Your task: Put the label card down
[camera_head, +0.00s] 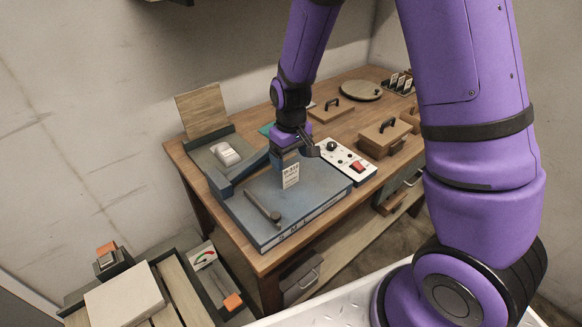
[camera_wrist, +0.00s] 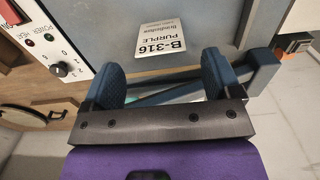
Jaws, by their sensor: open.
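The label card (camera_head: 291,174) is a small pale rectangle with dark print. My gripper (camera_head: 291,151) is just above the card in the head view. In the wrist view my gripper (camera_wrist: 163,65) is open, its two blue fingers apart, with the card just beyond and between the tips. No finger visibly touches the card.
A dark handle (camera_head: 262,207) lies on the box top. A white control panel (camera_head: 346,160) with a red switch is to its right. A wooden block with a black handle (camera_head: 384,134) stands farther right. A grey tray (camera_head: 205,150) with a white item is at left.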

